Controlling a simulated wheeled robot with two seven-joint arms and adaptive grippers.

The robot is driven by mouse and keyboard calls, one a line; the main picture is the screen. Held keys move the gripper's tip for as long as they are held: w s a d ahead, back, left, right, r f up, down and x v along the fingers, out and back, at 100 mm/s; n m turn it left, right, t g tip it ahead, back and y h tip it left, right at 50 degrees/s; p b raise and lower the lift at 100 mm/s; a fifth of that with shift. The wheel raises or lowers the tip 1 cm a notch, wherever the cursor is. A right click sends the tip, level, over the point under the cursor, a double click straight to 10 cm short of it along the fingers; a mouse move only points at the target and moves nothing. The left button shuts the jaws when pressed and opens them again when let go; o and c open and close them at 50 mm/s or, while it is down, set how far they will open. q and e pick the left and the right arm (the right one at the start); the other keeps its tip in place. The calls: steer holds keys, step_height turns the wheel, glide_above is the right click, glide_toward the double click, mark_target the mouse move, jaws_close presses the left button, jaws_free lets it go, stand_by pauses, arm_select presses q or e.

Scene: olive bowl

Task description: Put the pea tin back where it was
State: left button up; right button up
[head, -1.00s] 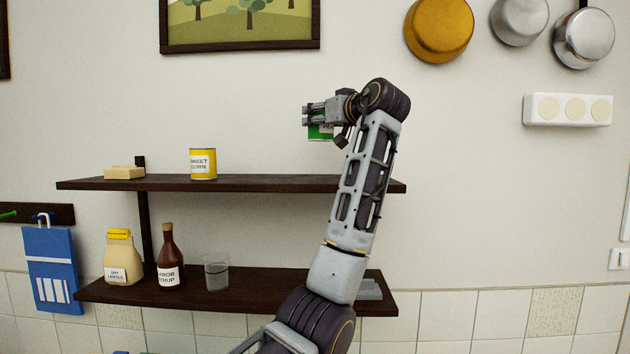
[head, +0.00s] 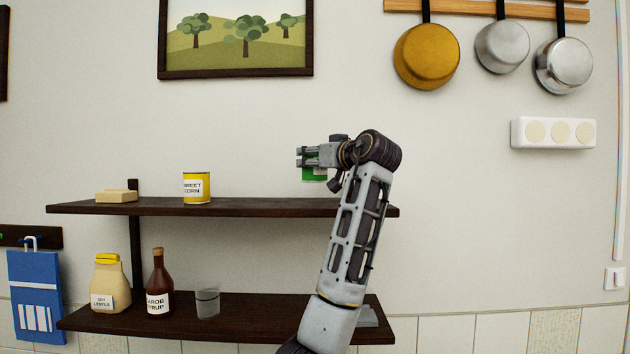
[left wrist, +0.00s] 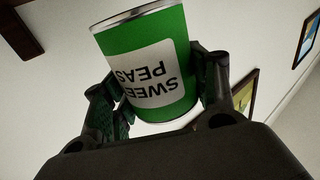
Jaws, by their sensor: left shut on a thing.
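The green pea tin (head: 314,174) is in my left gripper (head: 312,160), just above the right part of the upper shelf (head: 250,208). In the head view the gripper and wrist cover much of the tin. The left wrist view shows the tin (left wrist: 150,62) between the two fingers, with its white label reading sweet peas upside down. My left gripper is shut on it. My right gripper is not in view.
A yellow sweet corn tin (head: 197,187) and a pale block (head: 117,196) stand on the upper shelf's left part. The lower shelf (head: 240,322) holds a lentils jar (head: 109,284), a brown syrup bottle (head: 159,285) and a glass (head: 208,303). The upper shelf between corn tin and gripper is clear.

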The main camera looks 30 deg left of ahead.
mark_target(315, 180)
arm_select(q)
steer(key=shift+f, duration=0.65)
steer(key=shift+f, duration=0.15)
steer(key=shift+f, duration=1.95)
steer(key=shift+f, duration=0.15)
